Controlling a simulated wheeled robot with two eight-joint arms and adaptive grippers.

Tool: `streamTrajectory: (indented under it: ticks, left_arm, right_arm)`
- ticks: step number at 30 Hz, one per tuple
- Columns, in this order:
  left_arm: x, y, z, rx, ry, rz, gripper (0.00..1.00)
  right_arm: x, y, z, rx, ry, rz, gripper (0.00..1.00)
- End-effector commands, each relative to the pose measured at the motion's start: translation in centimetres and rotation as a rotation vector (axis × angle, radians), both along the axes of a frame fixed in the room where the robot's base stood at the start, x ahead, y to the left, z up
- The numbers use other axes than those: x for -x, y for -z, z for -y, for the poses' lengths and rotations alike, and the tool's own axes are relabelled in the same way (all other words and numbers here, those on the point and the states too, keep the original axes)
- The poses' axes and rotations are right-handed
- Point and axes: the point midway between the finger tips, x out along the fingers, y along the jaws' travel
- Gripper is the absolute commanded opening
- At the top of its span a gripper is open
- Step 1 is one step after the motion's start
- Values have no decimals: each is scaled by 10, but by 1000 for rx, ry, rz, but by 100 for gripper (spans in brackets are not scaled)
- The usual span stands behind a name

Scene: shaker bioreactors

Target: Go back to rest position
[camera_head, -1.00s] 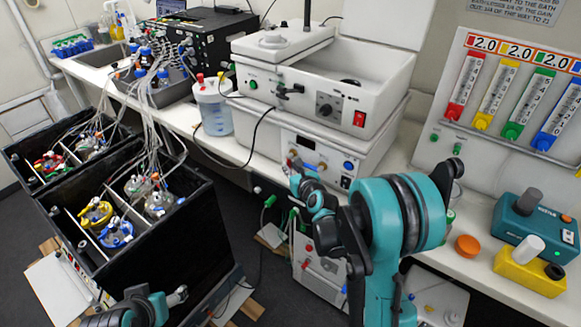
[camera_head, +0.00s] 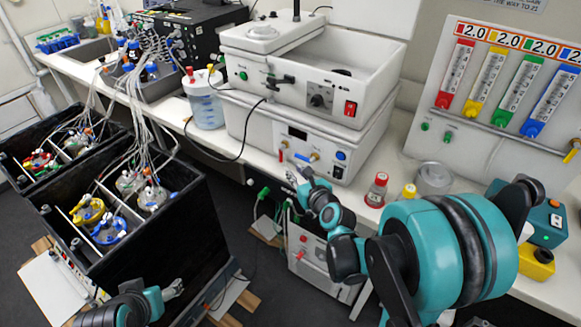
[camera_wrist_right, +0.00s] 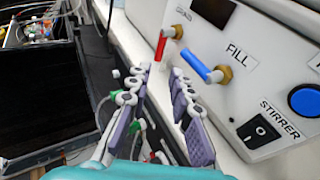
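My right arm, teal and black, reaches over the bench front from the lower right in the head view. Its gripper (camera_head: 292,172) hangs in front of the white water bath unit (camera_head: 318,142). In the right wrist view, the gripper's two purple-padded fingers (camera_wrist_right: 162,82) are spread with nothing between them. They are near a red and a blue valve handle (camera_wrist_right: 195,66) on the unit's panel; contact cannot be judged. My left gripper (camera_head: 174,290) is low at the bottom of the head view, in front of the black shaker box; its fingers are too small to read.
The black shaker box (camera_head: 185,235) holds several capped vessels with tubing. A red-capped bottle (camera_head: 376,190), a yellow-capped bottle (camera_head: 407,193) and flowmeters (camera_head: 505,85) are at right. A clear jug (camera_head: 206,105) stands on the bench. A cable hangs over the bench edge.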

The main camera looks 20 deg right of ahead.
Motion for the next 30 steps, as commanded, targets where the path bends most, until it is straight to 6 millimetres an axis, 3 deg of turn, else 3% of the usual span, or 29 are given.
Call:
streamTrajectory:
  ticks: [20, 23, 26, 30]
  left_arm:
    - [0, 0, 0, 0, 0, 0, 67]
    - [0, 0, 0, 0, 0, 0, 67]
    - [0, 0, 0, 0, 0, 0, 67]
    - [0, 0, 0, 0, 0, 0, 67]
  right_arm:
    - [9, -4, -3, 45, -20, -6, 21]
    - [18, -7, -13, 213, -96, -27, 21]
    - [36, -12, -30, 516, -245, -59, 21]
    - [75, -15, -52, 1032, -528, -92, 21]
